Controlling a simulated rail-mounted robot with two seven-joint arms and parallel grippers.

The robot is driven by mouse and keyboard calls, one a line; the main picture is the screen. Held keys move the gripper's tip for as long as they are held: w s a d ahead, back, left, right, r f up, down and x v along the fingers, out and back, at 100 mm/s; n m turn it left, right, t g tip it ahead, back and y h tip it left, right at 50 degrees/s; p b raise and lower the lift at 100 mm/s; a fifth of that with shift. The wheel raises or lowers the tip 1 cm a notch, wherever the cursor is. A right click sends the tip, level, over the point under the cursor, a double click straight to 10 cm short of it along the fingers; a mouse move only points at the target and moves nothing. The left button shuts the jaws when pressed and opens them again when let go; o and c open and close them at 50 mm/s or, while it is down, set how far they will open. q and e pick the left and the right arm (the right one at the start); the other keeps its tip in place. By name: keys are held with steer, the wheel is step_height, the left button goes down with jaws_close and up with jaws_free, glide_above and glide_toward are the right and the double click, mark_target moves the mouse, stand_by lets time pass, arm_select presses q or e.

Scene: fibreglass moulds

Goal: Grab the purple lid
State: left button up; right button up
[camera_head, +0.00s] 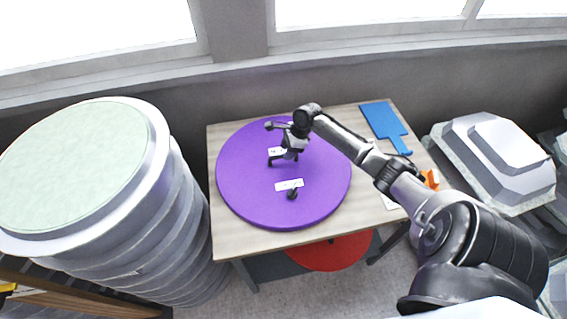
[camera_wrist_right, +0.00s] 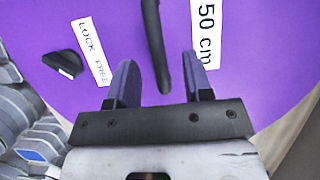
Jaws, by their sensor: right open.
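The purple lid (camera_head: 240,185) is a large round disc lying flat on the wooden table. It fills most of the right wrist view (camera_wrist_right: 270,75). It has a black bar handle (camera_wrist_right: 153,40), a small black knob (camera_head: 292,194) and white labels reading "LOCK FREE" (camera_wrist_right: 92,52) and "50 cm" (camera_wrist_right: 205,32). My right gripper (camera_head: 283,157) is above the lid's middle. In the right wrist view its two fingers (camera_wrist_right: 160,76) are apart, with the handle's end showing between them. I cannot tell whether they touch it. My left gripper is not in view.
The wooden table (camera_head: 235,240) has a blue board (camera_head: 383,122) at its back right and an orange object (camera_head: 430,178) by my right arm. A tall ribbed white mould (camera_head: 170,215) stands left. Pale stepped moulds (camera_head: 490,150) stand right. A red disc (camera_head: 330,255) lies below the table.

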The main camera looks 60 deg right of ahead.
steer(key=shift+x, duration=1.95)
steer(key=shift+a, duration=0.1)
steer(key=shift+c, duration=0.4)
jaws_close()
steer(key=shift+r, duration=0.15)
